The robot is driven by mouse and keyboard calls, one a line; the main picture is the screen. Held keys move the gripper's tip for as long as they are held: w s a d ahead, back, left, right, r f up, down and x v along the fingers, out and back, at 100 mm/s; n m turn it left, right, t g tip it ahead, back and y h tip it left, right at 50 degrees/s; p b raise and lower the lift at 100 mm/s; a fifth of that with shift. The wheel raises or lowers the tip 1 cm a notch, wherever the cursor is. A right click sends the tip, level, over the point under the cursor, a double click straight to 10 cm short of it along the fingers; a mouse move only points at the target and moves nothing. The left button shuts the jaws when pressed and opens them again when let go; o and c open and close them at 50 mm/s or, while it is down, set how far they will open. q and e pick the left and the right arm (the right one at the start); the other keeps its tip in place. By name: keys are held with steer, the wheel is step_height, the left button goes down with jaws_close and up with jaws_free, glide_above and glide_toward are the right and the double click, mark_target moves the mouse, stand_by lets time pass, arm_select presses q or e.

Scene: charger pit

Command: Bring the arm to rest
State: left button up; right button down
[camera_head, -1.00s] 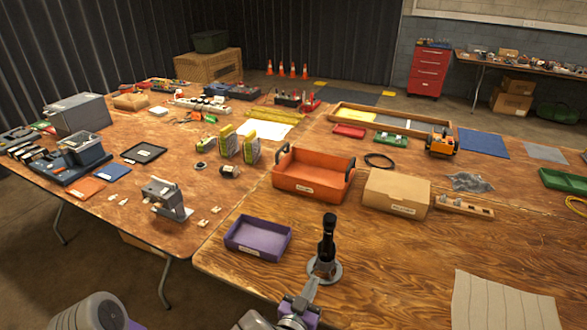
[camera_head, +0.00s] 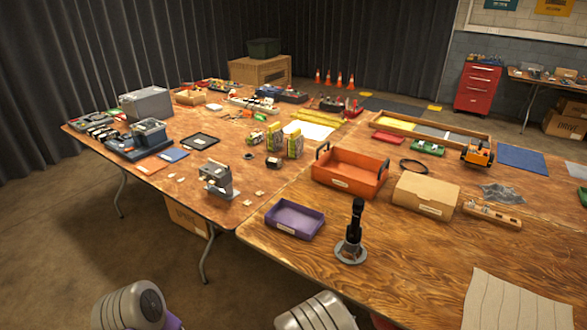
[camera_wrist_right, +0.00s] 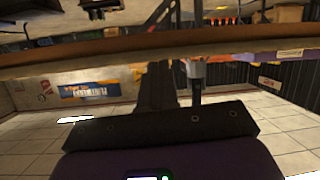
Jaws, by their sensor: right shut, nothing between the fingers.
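In the head view, the rounded grey links of my left arm (camera_head: 130,305) and my right arm (camera_head: 318,312) show at the bottom edge, below the table's front edge. Neither gripper shows there. In the right wrist view, my right gripper (camera_wrist_right: 160,85) is seen as dark fingers rising from a dark crossbar; it is shut with nothing held. A brown table edge (camera_wrist_right: 110,58) crosses the picture above it; I cannot tell the gap to it. My left gripper is not in view.
A black upright post on a round grey base (camera_head: 352,245) stands near the front edge of the wooden table (camera_head: 400,268). A purple tray (camera_head: 294,219), orange crate (camera_head: 349,174) and cardboard box (camera_head: 426,193) lie behind. A pale sheet (camera_head: 515,300) lies front right.

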steer(key=s+f+n+g+y+p, duration=0.1)
steer(key=s+f+g+y+p, duration=0.1)
steer(key=s+f+g+y, duration=0.6)
steer(key=s+a+f+n+g+y+p, duration=0.1)
steer(key=s+a+f+g+y+p, duration=0.2)
steer(key=s, duration=0.8)
steer(key=shift+s+a+f+n, duration=0.15)
steer(key=shift+s+a+n, duration=0.15)
steer(key=shift+a, duration=0.9)
